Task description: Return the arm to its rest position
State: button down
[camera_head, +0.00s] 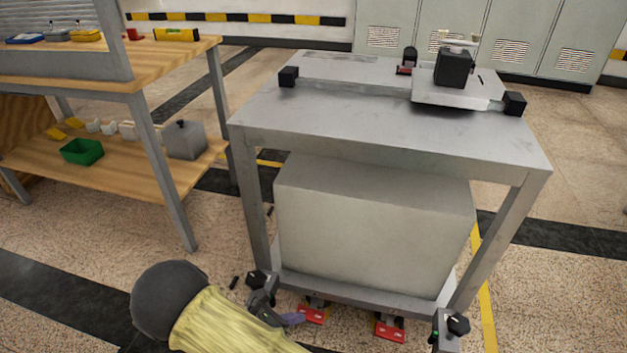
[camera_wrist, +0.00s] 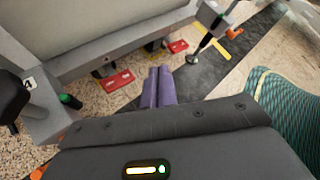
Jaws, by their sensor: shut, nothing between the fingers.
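My gripper (camera_wrist: 158,75) shows in the wrist view with its two purple fingers together and nothing between them. My arm (camera_head: 225,325), in a pale yellow sleeve, reaches in from the bottom edge. The gripper is apart from the table top, and most of the arm is out of view.
A large grey box (camera_head: 370,225) fills the table's lower shelf. Red pedals (camera_head: 390,331) lie at its foot. A gantry carriage (camera_head: 455,92) sits on the table top. A wooden workbench (camera_head: 170,60) stands at left, with a green bin (camera_head: 82,152) below. Floor between them is open.

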jog(key=s+d+r+m+g+y+p, duration=0.1)
jog(key=s+d+r+m+y+p, duration=0.2)
jog(key=d+r+m, duration=0.55)
jog(key=d+r+m+g+y+p, duration=0.15)
jog(key=d+r+m+y, duration=0.3)
jog(key=r+m, duration=0.7)
jog(key=s+d+r+m+g+y+p, duration=0.1)
jog(key=s+d+r+m+y+p, duration=0.2)
jog(key=d+r+m, duration=0.55)
jog(key=w+p+v, duration=0.3)
jog(key=p+v, duration=1)
jog(key=w+r+p+v, duration=0.1)
jog(key=w+p+v, duration=0.2)
jog(key=p+v, duration=0.9)
jog(key=w+r+p+v, duration=0.1)
jog(key=w+p+v, duration=0.2)
jog(key=p+v, duration=1)
jog(key=shift+a+r+m+p, duration=0.15)
jog(key=shift+r+m+p, duration=0.2)
jog(key=shift+r, duration=0.35)
